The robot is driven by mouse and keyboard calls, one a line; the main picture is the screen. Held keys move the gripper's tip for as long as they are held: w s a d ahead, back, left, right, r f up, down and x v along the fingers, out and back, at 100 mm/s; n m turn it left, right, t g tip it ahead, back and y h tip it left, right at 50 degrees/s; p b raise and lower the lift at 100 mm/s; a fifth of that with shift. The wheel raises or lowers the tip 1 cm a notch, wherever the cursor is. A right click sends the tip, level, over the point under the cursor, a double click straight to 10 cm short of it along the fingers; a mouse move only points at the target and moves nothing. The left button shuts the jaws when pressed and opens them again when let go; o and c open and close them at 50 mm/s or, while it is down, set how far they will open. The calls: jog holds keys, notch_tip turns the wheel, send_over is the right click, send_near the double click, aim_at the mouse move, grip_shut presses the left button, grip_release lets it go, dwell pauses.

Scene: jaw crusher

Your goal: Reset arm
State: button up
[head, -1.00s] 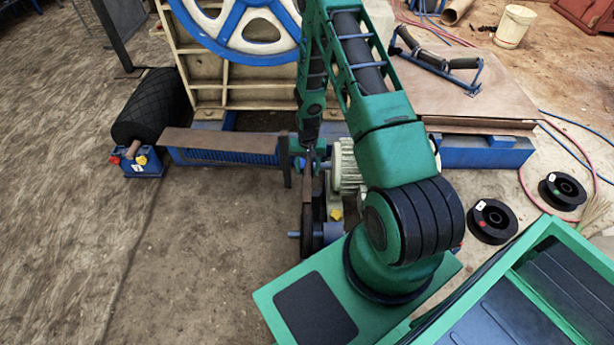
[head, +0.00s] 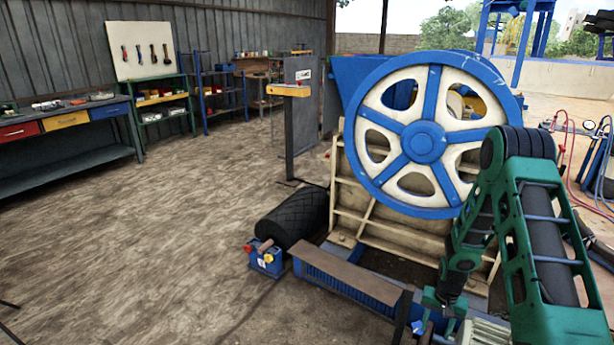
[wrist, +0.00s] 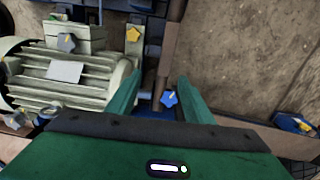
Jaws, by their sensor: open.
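My green arm rises at the right of the head view and folds down in front of the crusher. My gripper (head: 436,312) is low at the bottom of that view, near the end of the brown-topped blue beam. In the wrist view my gripper (wrist: 158,100) shows two green fingers spread apart with nothing held between them. A blue star-shaped knob (wrist: 170,99) shows between the fingers, beyond them; whether they touch it I cannot tell. The jaw crusher (head: 424,142) has a large blue and cream flywheel and stands behind my arm.
A black roll (head: 293,219) and small blue box (head: 265,258) stand left of the crusher. Floor at left is clear; a workbench (head: 70,128) stands beyond.

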jog(key=s+d+r, duration=0.1)
jog(key=s+r, duration=0.2)
jog(key=r, duration=0.6)
jog(key=s+d+r, duration=0.1)
jog(key=s+r, duration=0.3)
jog(key=r, duration=0.6)
jog(key=s+d+r, duration=0.1)
jog(key=s+r, duration=0.2)
jog(key=r, duration=0.6)
jog(key=s+a+r, duration=0.3)
jog(key=s+r, duration=0.3)
jog(key=s, duration=0.5)
jog(key=s+a+r, duration=0.3)
jog(key=s+r, duration=0.4)
jog(key=s, duration=0.4)
jog(key=shift+s+a+r+y, duration=0.15)
jog(key=shift+s+a+y, duration=0.15)
jog(key=shift+s+a, duration=0.05)
jog(key=shift+w+f, duration=0.25)
jog(key=shift+w, duration=0.35)
